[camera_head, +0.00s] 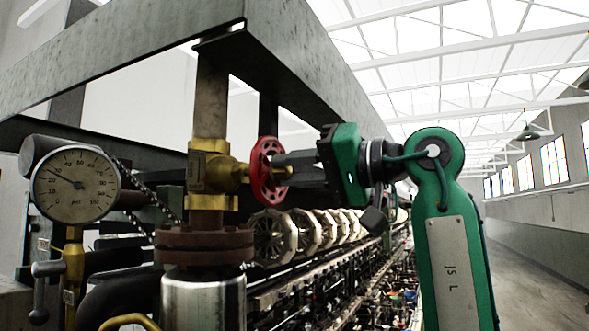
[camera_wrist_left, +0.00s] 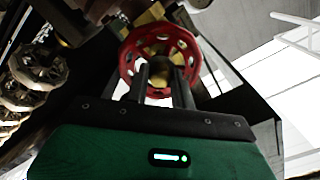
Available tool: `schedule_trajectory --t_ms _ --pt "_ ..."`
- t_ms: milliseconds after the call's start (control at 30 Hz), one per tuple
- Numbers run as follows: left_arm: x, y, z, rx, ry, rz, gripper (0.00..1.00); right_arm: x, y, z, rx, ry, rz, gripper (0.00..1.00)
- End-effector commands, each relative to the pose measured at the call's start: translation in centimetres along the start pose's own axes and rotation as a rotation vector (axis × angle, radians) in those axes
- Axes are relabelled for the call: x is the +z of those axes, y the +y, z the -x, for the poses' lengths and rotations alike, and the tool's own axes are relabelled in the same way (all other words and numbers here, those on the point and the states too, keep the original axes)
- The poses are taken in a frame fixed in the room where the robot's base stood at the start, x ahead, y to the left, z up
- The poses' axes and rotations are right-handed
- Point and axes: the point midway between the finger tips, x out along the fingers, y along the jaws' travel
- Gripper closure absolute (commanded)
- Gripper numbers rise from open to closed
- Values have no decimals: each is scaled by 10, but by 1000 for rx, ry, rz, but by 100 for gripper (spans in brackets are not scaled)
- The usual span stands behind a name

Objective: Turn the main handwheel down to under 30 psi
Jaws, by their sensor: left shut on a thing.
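The red main handwheel (camera_head: 267,172) is on a brass valve (camera_head: 218,172) on the vertical pipe, left of centre in the head view. In the left wrist view the handwheel (camera_wrist_left: 125,65) faces the camera. My left gripper (camera_head: 283,171) reaches it from the right, its dark fingers shut on the wheel. In the wrist view the gripper (camera_wrist_left: 160,76) has its two fingers across the wheel's lower part, either side of the hub. The round psi gauge (camera_head: 76,196) is at the left; its needle points up and left, the exact reading too small to tell. My right gripper is out of view.
A grey steel beam frame (camera_head: 300,50) runs above the valve. A rusty flange (camera_head: 204,244) and a shiny cylinder (camera_head: 203,301) are below it. Several pale reels (camera_head: 273,237) line the machine behind. An open aisle (camera_head: 530,290) is at the right.

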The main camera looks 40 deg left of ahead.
Motion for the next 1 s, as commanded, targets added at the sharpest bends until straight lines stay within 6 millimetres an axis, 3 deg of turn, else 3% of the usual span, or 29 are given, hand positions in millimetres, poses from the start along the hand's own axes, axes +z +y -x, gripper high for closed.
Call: schedule_trajectory --t_ms 33,67,133,433,800,1000 --pt "-1 0 0 -1 4 1 98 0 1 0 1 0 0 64" --pt "-1 -1 0 -1 4 1 70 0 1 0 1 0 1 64" --pt "-1 0 0 -1 3 1 60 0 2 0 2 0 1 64" --pt "-1 0 3 0 2 2 60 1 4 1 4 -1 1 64" --pt "-2 -1 55 1 3 2 60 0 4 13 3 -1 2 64" --pt "0 0 70 0 1 2 60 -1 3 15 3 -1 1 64"
